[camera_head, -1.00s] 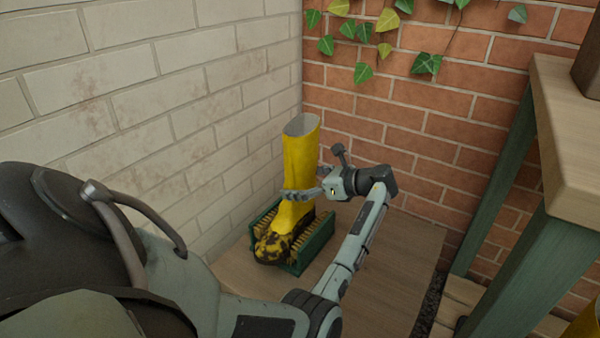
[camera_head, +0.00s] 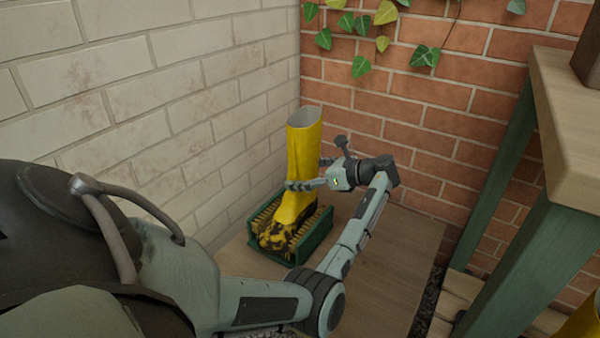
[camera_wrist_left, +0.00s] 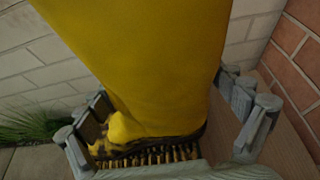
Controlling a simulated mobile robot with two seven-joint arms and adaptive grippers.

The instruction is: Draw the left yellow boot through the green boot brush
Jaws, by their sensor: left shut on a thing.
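The yellow boot (camera_head: 303,160) stands roughly upright, its foot down in the green boot brush (camera_head: 318,243) between the bristle strips. Its toe (camera_head: 275,238) is blotched with dark mud. My left gripper (camera_head: 306,185) is shut around the boot's shaft, above the ankle. In the left wrist view the boot (camera_wrist_left: 140,50) fills the middle, with grey gripper fingers (camera_wrist_left: 165,150) on both sides. Bristles (camera_wrist_left: 155,156) show beneath the boot, whose sole is hidden. My right gripper is in neither view.
The brush sits on a wooden platform (camera_head: 385,262), near a white brick wall (camera_head: 120,100) at left and a red brick wall (camera_head: 400,120) behind. A green-legged wooden table (camera_head: 565,120) stands at right. Part of another yellow boot (camera_head: 585,322) shows at the bottom right.

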